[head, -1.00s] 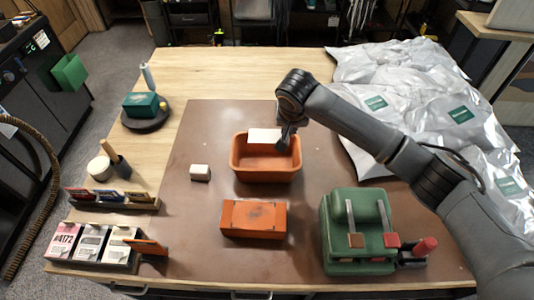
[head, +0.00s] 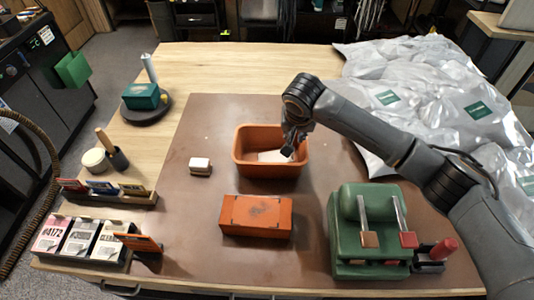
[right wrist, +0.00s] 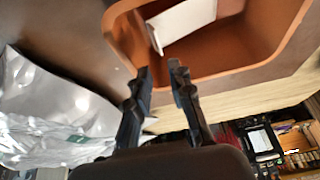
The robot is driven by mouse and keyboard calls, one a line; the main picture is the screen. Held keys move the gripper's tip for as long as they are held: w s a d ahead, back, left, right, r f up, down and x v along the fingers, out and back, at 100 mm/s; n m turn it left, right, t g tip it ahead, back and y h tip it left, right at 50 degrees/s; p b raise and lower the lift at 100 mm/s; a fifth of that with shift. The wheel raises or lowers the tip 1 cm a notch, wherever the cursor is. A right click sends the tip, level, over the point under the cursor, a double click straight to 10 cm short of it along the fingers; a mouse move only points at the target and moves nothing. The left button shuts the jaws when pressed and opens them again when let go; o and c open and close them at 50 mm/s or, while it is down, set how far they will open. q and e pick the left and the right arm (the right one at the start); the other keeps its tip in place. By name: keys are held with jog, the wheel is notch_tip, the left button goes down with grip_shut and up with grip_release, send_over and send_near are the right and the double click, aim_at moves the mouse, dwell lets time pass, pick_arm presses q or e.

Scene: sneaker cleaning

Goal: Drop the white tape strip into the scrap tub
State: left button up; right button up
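The white tape strip (head: 272,156) lies inside the orange scrap tub (head: 267,172), tilted against its inside. In the right wrist view the strip (right wrist: 182,26) is in the tub (right wrist: 245,68), apart from my fingers. My right gripper (head: 289,150) is over the tub's right part. In the right wrist view its two fingers (right wrist: 159,68) stand apart with nothing between them. The lower end of the strip is partly hidden by the gripper in the head view. My left gripper is not in view.
An orange box (head: 256,217) sits in front of the tub, and a green device with levers (head: 368,235) stands front right. A small white block (head: 200,165) is left of the tub. Silver bags (head: 430,90) fill the right rear. The mat's left rear is clear.

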jog(key=shift+r, duration=0.1)
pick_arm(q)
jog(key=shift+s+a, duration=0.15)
pick_arm(e)
jog(key=v, duration=1.1)
jog(key=shift+s+r, duration=0.25)
jog(key=shift+r, duration=0.1)
